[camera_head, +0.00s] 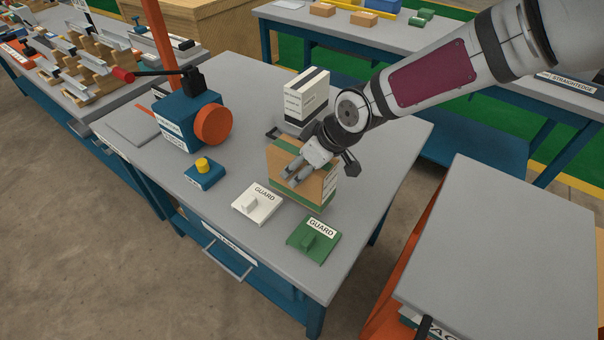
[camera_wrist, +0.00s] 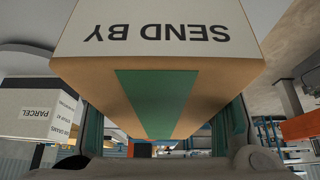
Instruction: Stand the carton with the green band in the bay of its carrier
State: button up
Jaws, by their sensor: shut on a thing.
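The brown carton with the green band (camera_head: 314,190) is over the grey worktable, near its middle right. It looks roughly upright; whether it touches the tabletop is unclear. My gripper (camera_head: 291,177) is shut on it. In the wrist view, the carton (camera_wrist: 210,80) fills the middle between my fingers, with its green band (camera_wrist: 156,95) and an upside-down "SEND BY" label showing. A white carton with black bands (camera_head: 306,95) stands just behind it. A grey part (camera_head: 273,132) shows low behind the brown carton, mostly hidden; I cannot tell whether it is the carrier.
A white guard plate (camera_head: 257,203) and a green guard plate (camera_head: 313,239) lie in front of the carton. A blue machine with an orange disc (camera_head: 212,124) and a yellow-button box (camera_head: 204,171) stand left. Bare tabletop lies right of the carton.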

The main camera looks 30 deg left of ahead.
jog(key=shift+f, duration=1.4)
jog(key=o, duration=1.5)
jog(key=shift+f, duration=0.15)
jog(key=shift+o, duration=0.2)
